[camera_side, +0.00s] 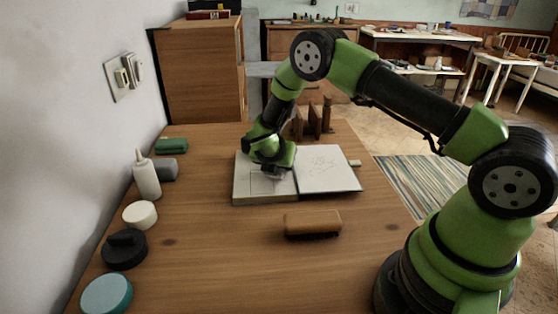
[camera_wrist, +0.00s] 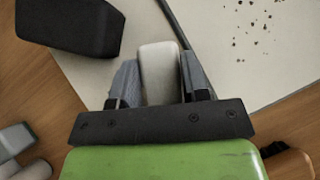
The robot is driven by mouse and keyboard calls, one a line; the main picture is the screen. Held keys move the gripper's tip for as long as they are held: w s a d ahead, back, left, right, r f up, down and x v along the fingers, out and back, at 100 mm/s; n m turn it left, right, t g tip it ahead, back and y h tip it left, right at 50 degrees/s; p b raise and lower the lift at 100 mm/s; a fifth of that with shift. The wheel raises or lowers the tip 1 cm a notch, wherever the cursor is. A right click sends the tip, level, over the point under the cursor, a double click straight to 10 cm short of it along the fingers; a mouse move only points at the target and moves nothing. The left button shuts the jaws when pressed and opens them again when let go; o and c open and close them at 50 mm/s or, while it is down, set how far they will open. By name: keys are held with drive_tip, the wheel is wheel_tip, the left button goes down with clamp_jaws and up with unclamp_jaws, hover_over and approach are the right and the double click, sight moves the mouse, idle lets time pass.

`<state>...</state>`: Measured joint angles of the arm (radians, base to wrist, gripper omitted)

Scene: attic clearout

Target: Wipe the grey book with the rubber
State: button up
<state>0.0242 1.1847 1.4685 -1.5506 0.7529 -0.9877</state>
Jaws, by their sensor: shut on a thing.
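The grey book (camera_side: 250,188) lies flat in the middle of the wooden table, with a faint rectangle on its top; its pale surface fills much of the wrist view (camera_wrist: 88,78). My gripper (camera_side: 276,172) is low over the book, pointing down. In the wrist view it is shut on the rubber (camera_wrist: 160,72), a whitish rounded block between the two fingers. The rubber's lower end is hidden in the side view, so I cannot tell whether it touches the book.
A brown brush (camera_side: 312,223) is in front. Wooden pieces (camera_side: 314,120) stand behind. A white bottle (camera_side: 147,178) and several lids line the left wall. A dark block (camera_wrist: 70,28) shows at the wrist view's upper left.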

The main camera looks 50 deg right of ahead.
sight(259, 174)
drive_tip(key=shift+w+a, duration=0.9)
drive_tip(key=shift+w, duration=0.1)
drive_tip(key=shift+w+a, duration=0.8)
drive_tip(key=shift+a, duration=0.05)
drive_tip(key=shift+w+a, duration=0.85)
drive_tip(key=shift+a, duration=0.05)
drive_tip(key=shift+w+a, duration=0.9)
